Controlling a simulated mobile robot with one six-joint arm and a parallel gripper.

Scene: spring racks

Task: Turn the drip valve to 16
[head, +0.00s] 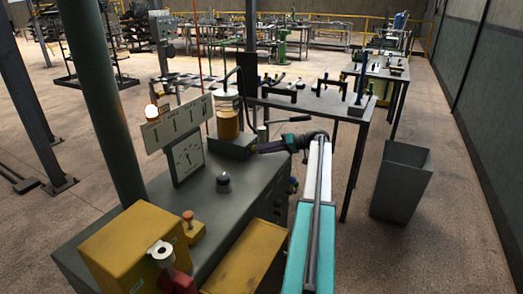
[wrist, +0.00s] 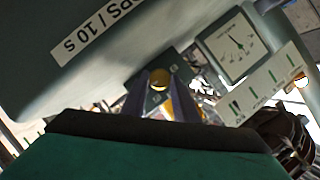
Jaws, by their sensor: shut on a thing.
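In the wrist view, the two fingers of my gripper (wrist: 159,93) close around a small round brass knob (wrist: 159,78), which seems to be the drip valve. No setting can be read on it. In the head view, my gripper (head: 258,148) reaches left to the base of the amber oil jar (head: 228,124); the knob is hidden there. A label ending "OPS / 10 s" (wrist: 98,24) is beside my gripper.
A white plate with several marks (head: 178,124) stands above the gauge, with a lit lamp (head: 151,111). Yellow boxes (head: 135,245) and a black knob (head: 223,182) are on the grey bench (head: 215,210). A grey bin (head: 402,180) stands right of my arm.

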